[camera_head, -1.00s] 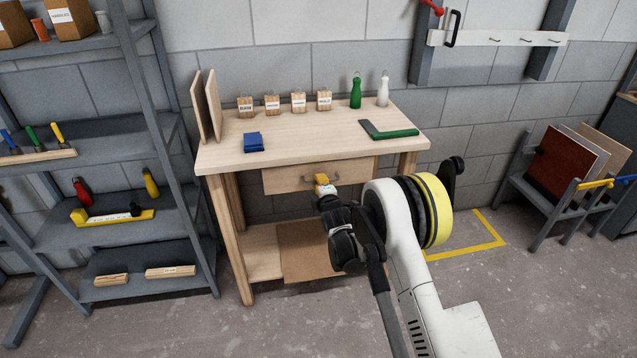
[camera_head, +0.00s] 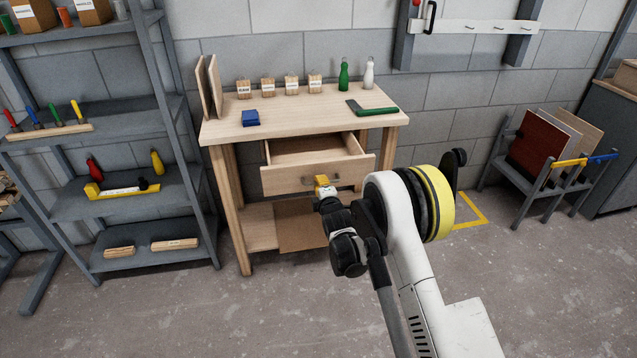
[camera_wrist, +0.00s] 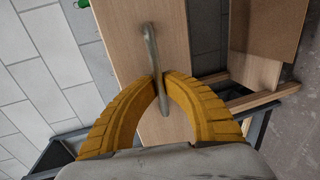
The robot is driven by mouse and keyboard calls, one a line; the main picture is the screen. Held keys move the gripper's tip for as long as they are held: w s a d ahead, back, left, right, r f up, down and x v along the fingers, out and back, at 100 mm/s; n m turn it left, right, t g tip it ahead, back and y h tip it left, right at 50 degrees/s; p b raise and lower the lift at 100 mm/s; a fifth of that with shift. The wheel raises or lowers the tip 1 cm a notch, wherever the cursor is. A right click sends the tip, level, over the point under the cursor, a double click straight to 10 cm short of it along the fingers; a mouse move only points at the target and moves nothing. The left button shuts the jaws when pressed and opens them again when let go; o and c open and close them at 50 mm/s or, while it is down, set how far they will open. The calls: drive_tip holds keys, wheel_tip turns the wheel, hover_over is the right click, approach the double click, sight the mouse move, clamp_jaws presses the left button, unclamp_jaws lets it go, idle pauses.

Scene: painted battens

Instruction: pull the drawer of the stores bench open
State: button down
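The stores bench (camera_head: 300,123) is a pale wooden table with a lower shelf. Its drawer (camera_head: 287,182) stands well out from under the top, and its inside shows empty where visible. The drawer's metal handle (camera_wrist: 151,48) runs across the wooden drawer front (camera_wrist: 120,25) in the wrist view. My gripper (camera_wrist: 162,82) has its yellow fingers closed in on the handle from both sides. In the head view my gripper (camera_head: 322,184) is at the drawer front and hides part of the handle.
On the bench top are a blue block (camera_head: 250,118), a green-handled tool (camera_head: 373,107), several small wooden blocks and two bottles. A grey shelf rack (camera_head: 130,205) stands at left. A panel rack (camera_head: 550,155) stands at right. The floor in front is clear.

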drive_tip(key=c, duration=1.5)
unclamp_jaws()
drive_tip(key=v, duration=0.7)
drive_tip(key=shift+s, duration=0.2)
drive_tip(key=shift+d+r, duration=0.1)
